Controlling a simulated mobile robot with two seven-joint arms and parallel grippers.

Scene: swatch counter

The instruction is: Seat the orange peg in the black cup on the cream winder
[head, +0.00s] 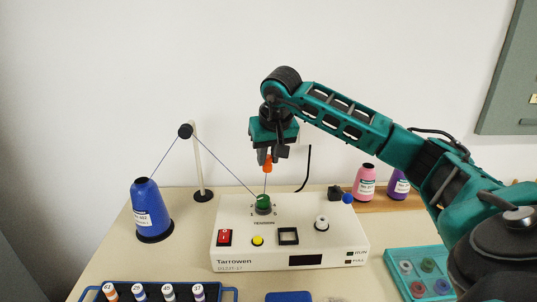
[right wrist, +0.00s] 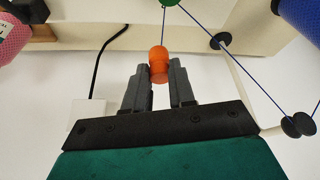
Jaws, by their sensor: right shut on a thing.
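My right gripper (head: 267,157) is shut on the orange peg (head: 267,164), high above the back of the cream winder (head: 233,258). In the right wrist view the peg (right wrist: 158,62) sits between the two fingertips (right wrist: 158,80) and sticks out past them. Below the peg, a green piece (head: 263,201) stands in a dark round base above the "TENSION" label. A thin line runs between peg and green piece. A small black piece (head: 335,192) is at the winder's back right; I cannot tell whether it is the black cup. My left gripper is not in view.
A blue cone (head: 149,209) stands left, its thread running over a post's black pulley (head: 185,131) to the green piece. A blue ball (head: 347,198), a pink cone (head: 365,182) and a purple cone are at right. A blue rack (head: 125,290) and teal tray (head: 396,278) lie in front.

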